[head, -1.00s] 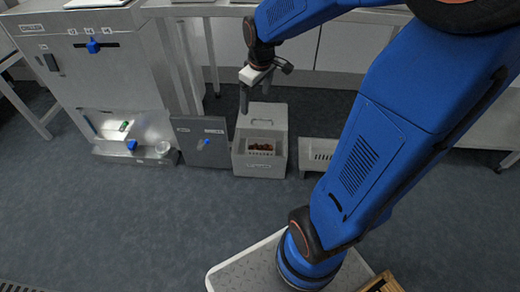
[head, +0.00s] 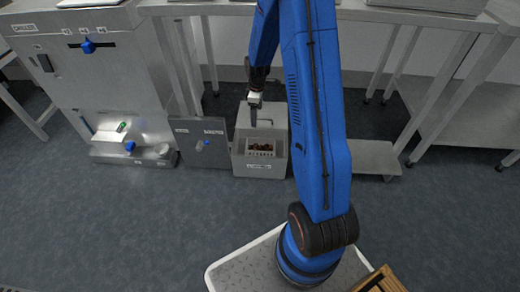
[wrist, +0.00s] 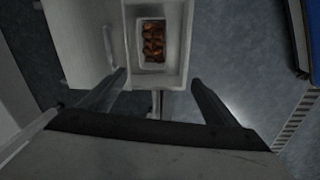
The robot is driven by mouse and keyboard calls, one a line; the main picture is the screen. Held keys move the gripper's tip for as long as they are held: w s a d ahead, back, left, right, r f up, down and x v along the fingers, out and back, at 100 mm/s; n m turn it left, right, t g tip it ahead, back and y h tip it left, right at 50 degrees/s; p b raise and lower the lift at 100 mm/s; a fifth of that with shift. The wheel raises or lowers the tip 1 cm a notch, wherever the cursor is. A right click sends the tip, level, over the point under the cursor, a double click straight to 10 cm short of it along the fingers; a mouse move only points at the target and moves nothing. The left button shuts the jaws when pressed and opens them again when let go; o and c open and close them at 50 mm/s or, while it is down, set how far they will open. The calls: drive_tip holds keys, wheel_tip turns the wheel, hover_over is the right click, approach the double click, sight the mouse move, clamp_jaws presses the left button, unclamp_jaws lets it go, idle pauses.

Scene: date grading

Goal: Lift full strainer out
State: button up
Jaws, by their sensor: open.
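The strainer (head: 260,154) is a small pale basket with a slotted front, holding several brown dates. It sits inside an open grey box (head: 266,169) on the floor. In the wrist view the strainer (wrist: 153,69) appears as a white-rimmed rectangle above the middle, dates inside. My gripper (head: 253,121) is above the back part of the box, pointing down.
A dark grey door panel (head: 201,142) stands left of the box, near a metal machine (head: 85,75) with blue knobs. A steel table (head: 370,14) stands behind, with legs and a low shelf (head: 372,158) to the right.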

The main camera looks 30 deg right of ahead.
drive_tip(key=n, duration=0.2)
approach(261, 148)
drive_tip(key=shift+g, duration=0.4)
drive_tip(key=f, duration=0.9)
drive_tip(key=shift+w, duration=0.4)
drive_tip(key=c, duration=1)
drive_tip(key=shift+r, duration=0.1)
